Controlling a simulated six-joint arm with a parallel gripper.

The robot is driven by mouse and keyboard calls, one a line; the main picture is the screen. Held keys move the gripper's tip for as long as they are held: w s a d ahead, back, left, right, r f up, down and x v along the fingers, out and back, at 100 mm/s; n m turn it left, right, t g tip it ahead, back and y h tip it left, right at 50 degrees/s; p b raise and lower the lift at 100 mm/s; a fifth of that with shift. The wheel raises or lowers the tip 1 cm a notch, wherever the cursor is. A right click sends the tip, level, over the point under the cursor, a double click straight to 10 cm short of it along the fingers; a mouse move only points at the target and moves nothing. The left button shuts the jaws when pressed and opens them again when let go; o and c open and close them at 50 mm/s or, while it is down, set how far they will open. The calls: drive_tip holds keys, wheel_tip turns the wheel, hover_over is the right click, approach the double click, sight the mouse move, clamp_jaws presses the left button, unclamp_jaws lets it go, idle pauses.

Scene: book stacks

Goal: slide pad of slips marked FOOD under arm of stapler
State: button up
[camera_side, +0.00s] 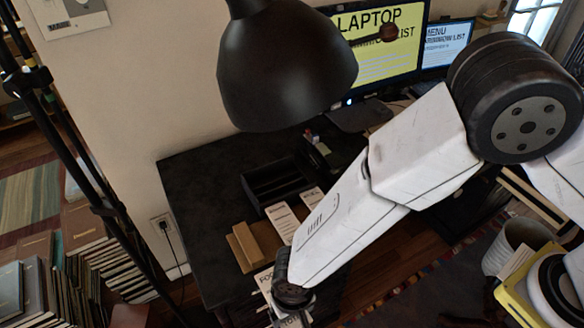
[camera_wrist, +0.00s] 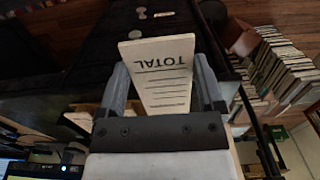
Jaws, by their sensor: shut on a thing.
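A cream pad of slips (camera_wrist: 160,75) is held between the two fingers of my gripper (camera_wrist: 160,64) in the wrist view. The word TOTAL shows upside down on it, with printed lines. In the side view my gripper (camera_side: 291,292) is at the front edge of the desk, low in the picture. A pale pad (camera_side: 265,280) there shows letters like FOO at its upper end, and letters like TO show below my gripper. My gripper hides the middle of it. I cannot make out a stapler in either view.
A dark desk (camera_side: 205,190) carries a black tray (camera_side: 270,185), a brown wooden block (camera_side: 243,247) and other pale slips (camera_side: 281,220). A black lamp shade (camera_side: 285,70) hangs above. Screens (camera_side: 375,45) stand at the back. Stacked books (camera_side: 85,225) fill the lower left.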

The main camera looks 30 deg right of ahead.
drive_tip(key=w+d, duration=0.5)
drive_tip(key=d, duration=0.2)
drive_tip(key=w+d+r, duration=0.1)
drive_tip(key=w+d, duration=0.4)
drive_tip(key=d, duration=0.3)
drive_tip(key=w+d+r, duration=0.1)
drive_tip(key=w+d, duration=0.5)
drive_tip(key=d, duration=0.2)
drive_tip(key=shift+d, duration=0.15)
drive_tip(key=w+d, duration=0.1)
drive_tip(key=d, duration=0.7)
drive_tip(key=shift+w+d+r, duration=0.25)
drive_tip(key=shift+d+r, duration=0.05)
drive_tip(key=shift+d, duration=0.1)
drive_tip(key=shift+f, duration=0.3)
drive_tip(key=shift+f, duration=2.95)
drive_tip(key=shift+w+f, duration=0.15)
drive_tip(key=shift+w, duration=2.55)
